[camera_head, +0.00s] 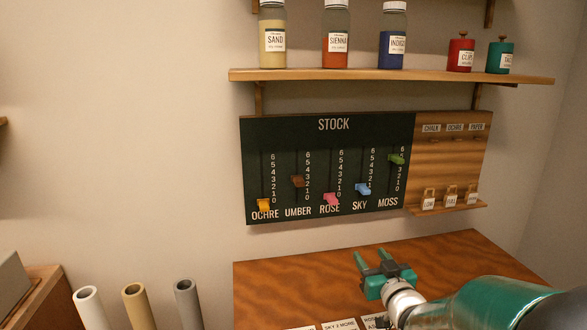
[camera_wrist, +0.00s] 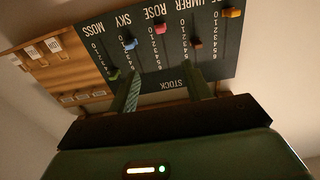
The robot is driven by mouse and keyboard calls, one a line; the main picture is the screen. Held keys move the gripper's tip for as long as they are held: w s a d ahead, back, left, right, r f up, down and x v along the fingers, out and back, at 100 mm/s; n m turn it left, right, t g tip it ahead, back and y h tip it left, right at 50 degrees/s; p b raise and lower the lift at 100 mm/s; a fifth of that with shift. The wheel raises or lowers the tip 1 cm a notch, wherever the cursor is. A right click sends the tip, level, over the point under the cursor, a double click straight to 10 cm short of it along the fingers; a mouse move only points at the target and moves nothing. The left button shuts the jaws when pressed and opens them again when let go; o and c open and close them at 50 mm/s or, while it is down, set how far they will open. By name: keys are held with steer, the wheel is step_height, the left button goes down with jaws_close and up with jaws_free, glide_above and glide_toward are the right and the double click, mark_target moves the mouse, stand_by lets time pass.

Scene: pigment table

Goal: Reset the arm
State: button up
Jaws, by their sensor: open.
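My gripper (camera_head: 372,263) is open and empty above the wooden table (camera_head: 290,275), in front of and below the stock board (camera_head: 328,150). In the wrist view its two fingers (camera_wrist: 165,92) stand apart, pointing toward the board, which appears upside down there. No object lies between the fingers. On the board, the ochre slider (camera_head: 264,204) and the pink rose slider (camera_head: 331,199) sit low. The blue sky slider (camera_head: 362,189) and brown umber slider (camera_head: 298,181) are higher, and the green moss slider (camera_head: 396,159) is highest.
A wooden panel (camera_head: 450,155) with hooks and small tags (camera_head: 450,198) adjoins the board. A shelf (camera_head: 400,75) with jars and tins hangs above. Rolled tubes (camera_head: 134,300) stand at lower left. Cards (camera_head: 340,325) lie at the table's near edge.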

steer(key=s+a+m+g+h, duration=0.2)
steer(key=s+g, duration=1)
steer(key=s, duration=1.8)
steer(key=shift+s+a+r+h, duration=0.3)
steer(key=shift+a+r+h, duration=0.15)
steer(key=shift+h, duration=0.25)
